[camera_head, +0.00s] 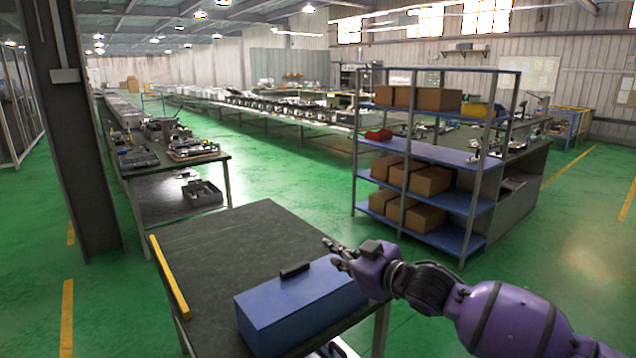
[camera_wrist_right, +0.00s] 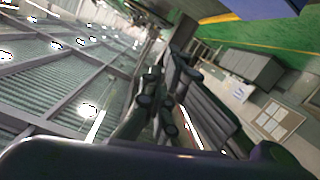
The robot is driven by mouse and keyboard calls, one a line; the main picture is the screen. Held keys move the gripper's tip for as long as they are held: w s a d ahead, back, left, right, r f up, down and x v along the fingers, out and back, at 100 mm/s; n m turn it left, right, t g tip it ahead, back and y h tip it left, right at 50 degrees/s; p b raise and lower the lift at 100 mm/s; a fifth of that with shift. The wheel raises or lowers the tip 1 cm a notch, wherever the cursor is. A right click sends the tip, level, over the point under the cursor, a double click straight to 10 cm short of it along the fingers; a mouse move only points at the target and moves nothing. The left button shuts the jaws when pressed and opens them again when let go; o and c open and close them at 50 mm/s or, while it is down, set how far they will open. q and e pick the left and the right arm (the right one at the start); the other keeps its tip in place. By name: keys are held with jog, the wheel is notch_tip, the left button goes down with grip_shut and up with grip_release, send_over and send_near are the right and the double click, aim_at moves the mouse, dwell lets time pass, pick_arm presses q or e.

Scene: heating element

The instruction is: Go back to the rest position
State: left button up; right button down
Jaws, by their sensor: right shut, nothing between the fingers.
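My right arm comes in from the right in the head view. Its right gripper (camera_head: 333,252) is shut and empty, held above the table at the back right of the blue box. The right wrist view shows its dark fingers (camera_wrist_right: 160,100) with nothing between them. The blue box (camera_head: 300,305) has a black handle on top and sits on the dark table (camera_head: 215,240). My left gripper cannot be made out. A small dark and purple part shows at the bottom edge of the head view, too cut off to identify.
A yellow bar (camera_head: 170,278) lies along the table's left edge. A blue shelf rack (camera_head: 440,152) with cardboard boxes (camera_head: 425,180) stands behind my right arm. A dark pillar (camera_head: 75,130) and a workbench (camera_head: 170,185) stand at left. Green floor (camera_head: 285,175) is free between them.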

jog(key=s+d+f+m+h, duration=0.1)
jog(key=s+f+m+h, duration=0.1)
jog(key=s+f, duration=0.75)
jog(key=s+d+f+m+h, duration=0.15)
jog(key=s+f, duration=0.45)
jog(key=f, duration=0.7)
jog(key=s+d+f+m+g+h, duration=0.1)
jog(key=s+d+f, duration=0.3)
jog(key=s, duration=0.6)
jog(key=s+d+f+m+g+h, duration=0.1)
jog(key=s+d+f+m+h, duration=0.2)
jog(key=s+f, duration=0.6)
jog(key=s+d+f+m+g+h, duration=0.1)
jog(key=s+d+f, duration=0.4)
jog(key=s, duration=0.7)
jog(key=shift+f+m+g+h, duration=0.45)
jog(key=shift+f+m, duration=0.25)
jog(key=shift+m, duration=0.45)
jog(key=shift+s, duration=0.1)
